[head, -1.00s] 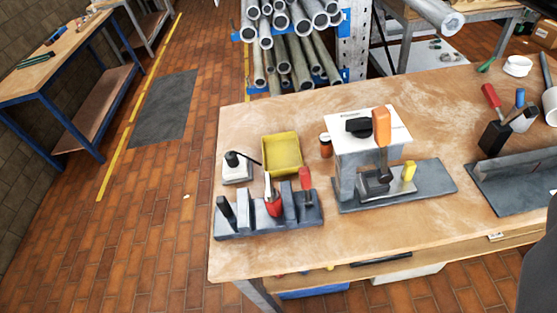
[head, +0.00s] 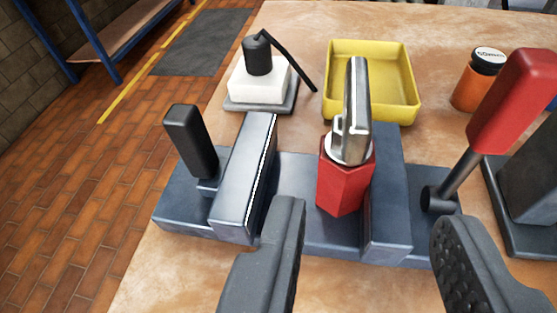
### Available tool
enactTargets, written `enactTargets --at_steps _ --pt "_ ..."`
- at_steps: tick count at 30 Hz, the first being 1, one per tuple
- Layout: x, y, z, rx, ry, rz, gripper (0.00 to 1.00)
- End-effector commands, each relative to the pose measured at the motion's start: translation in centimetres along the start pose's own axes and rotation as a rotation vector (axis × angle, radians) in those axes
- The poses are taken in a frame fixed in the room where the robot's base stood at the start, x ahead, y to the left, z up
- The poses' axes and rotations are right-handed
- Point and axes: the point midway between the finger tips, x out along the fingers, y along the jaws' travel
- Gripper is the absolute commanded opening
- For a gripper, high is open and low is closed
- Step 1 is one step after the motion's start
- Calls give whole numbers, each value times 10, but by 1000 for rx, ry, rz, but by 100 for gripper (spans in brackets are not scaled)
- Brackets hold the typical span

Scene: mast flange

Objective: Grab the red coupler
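The red coupler (head: 341,183) is a red hexagonal body with a bright metal neck and lever on top. It stands upright in the grey fixture (head: 316,235), between two upright grey blocks. My gripper (head: 362,240) is open, with one dark finger at lower left and one at lower right. The fingertips are on the near side of the coupler, with the coupler beyond the gap between them. Nothing is between the fingers.
A red-handled lever (head: 510,95) rises at the fixture's right, close to my right finger. A black handle (head: 190,142) stands at its left. Behind are a yellow tray (head: 412,105), an orange jar (head: 474,85) and a white block with black cable (head: 258,83).

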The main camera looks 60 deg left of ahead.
Motion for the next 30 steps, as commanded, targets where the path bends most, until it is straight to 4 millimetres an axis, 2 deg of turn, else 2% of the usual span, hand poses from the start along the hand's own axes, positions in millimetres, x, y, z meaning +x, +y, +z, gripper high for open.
enactTargets --at_steps 3,12,22,30 --pt "20 0 1 -2 -3 1 38" --pt "62 2 0 0 -3 3 38" --pt "80 1 -2 0 -3 3 38" --pt "112 0 -6 -1 -6 3 38"
